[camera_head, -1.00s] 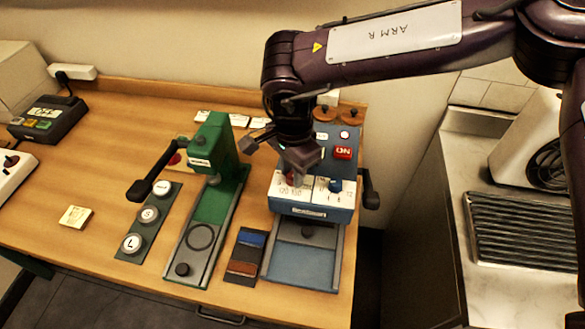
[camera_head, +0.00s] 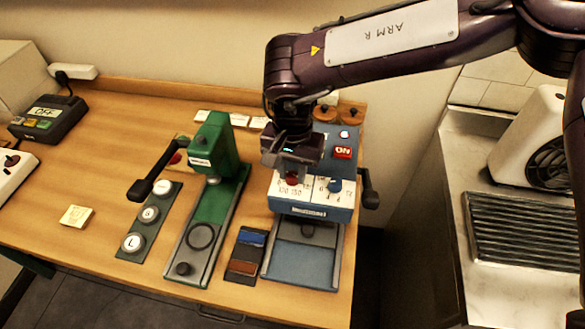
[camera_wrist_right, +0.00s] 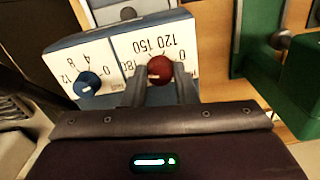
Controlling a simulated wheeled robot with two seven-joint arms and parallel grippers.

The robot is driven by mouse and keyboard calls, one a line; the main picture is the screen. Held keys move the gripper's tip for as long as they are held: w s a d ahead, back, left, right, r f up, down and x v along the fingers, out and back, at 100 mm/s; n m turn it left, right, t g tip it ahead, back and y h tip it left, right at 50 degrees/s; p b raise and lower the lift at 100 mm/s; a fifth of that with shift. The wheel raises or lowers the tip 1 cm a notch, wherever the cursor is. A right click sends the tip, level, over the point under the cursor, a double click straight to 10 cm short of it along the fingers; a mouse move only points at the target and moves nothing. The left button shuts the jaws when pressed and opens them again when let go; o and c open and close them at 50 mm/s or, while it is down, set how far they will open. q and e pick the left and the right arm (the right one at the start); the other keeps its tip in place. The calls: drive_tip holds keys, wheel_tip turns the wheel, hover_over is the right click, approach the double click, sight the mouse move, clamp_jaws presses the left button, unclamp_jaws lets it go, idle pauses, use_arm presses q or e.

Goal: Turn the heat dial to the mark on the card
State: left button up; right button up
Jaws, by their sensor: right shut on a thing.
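The red heat dial (camera_head: 292,180) sits on the white scale face of the blue press (camera_head: 318,212). In the right wrist view the dial (camera_wrist_right: 160,70) shows with numbers 120, 150 and 180 around it, and its pale pointer line faces the lower left of that picture. My right gripper (camera_head: 290,172) is over the dial. In the wrist view its two fingers (camera_wrist_right: 160,84) are shut on the dial's sides. A blue dial (camera_wrist_right: 87,83) with its own scale is beside it. Which card bears the mark, I cannot tell; several small white cards (camera_head: 240,120) lie at the back.
A green press (camera_head: 213,208) with a black lever stands left of the blue press. A strip of round dies (camera_head: 150,213) and a yellowish pad (camera_head: 75,216) lie further left. A red ON switch (camera_head: 343,152) is on the blue press.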

sight(292, 174)
drive_tip(key=shift+r, duration=0.1)
drive_tip(key=o, duration=1)
wheel_tip(292, 174, up, 7)
drive_tip(key=shift+f+b, duration=0.15)
drive_tip(key=shift+b, duration=0.9)
drive_tip(key=shift+r, duration=0.5)
drive_tip(key=shift+f, duration=0.1)
